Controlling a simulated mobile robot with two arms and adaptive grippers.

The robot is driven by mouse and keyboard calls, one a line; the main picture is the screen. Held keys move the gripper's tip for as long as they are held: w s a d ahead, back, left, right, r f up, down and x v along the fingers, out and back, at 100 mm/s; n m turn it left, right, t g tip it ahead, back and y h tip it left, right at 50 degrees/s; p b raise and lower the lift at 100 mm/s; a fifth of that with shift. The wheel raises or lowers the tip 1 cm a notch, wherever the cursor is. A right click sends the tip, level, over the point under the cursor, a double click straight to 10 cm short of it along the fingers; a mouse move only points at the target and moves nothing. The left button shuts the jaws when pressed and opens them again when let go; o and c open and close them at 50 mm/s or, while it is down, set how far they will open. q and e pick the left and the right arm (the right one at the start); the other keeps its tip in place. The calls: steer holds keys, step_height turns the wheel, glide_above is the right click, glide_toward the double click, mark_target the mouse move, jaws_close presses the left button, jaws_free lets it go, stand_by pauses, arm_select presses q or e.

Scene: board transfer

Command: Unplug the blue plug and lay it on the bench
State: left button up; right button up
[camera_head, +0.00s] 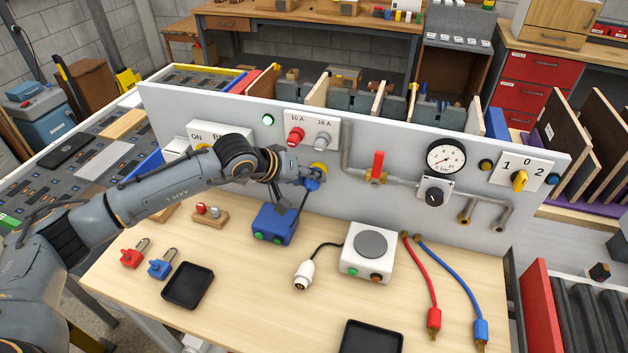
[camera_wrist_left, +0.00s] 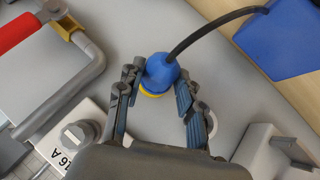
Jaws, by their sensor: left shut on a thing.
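The blue plug (camera_wrist_left: 160,72) is between the fingers of my left gripper (camera_wrist_left: 158,82) in the left wrist view, with a yellow ring (camera_wrist_left: 152,94) just below it. In the head view the blue plug (camera_head: 312,185) shows at the tips of my left gripper (camera_head: 308,181), close to the grey panel (camera_head: 222,118). The gripper is shut on the plug. A black cable leads from the plug towards the blue box (camera_head: 275,225) on the bench (camera_head: 240,295). I cannot tell whether the plug is still seated. My right gripper is not in view.
A white unit (camera_head: 367,251) with a loose white connector (camera_head: 304,274) stands on the bench. Two black trays (camera_head: 188,286), (camera_head: 371,338), padlocks (camera_head: 161,264) and red and blue leads (camera_head: 482,331) lie around. Bare wood shows between the trays.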

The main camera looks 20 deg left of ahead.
mark_target(310, 191)
arm_select(q)
steer(key=shift+s, duration=1.1)
steer(key=shift+s, duration=0.1)
steer(key=shift+s, duration=0.1)
steer(key=shift+s+f+b, duration=0.1)
steer(key=shift+s+b, duration=0.3)
steer(key=shift+s, duration=0.05)
steer(key=s+b, duration=0.1)
steer(key=s, duration=0.2)
steer(key=shift+s+a, duration=0.1)
steer(key=shift+s, duration=0.2)
steer(key=shift+r, duration=0.2)
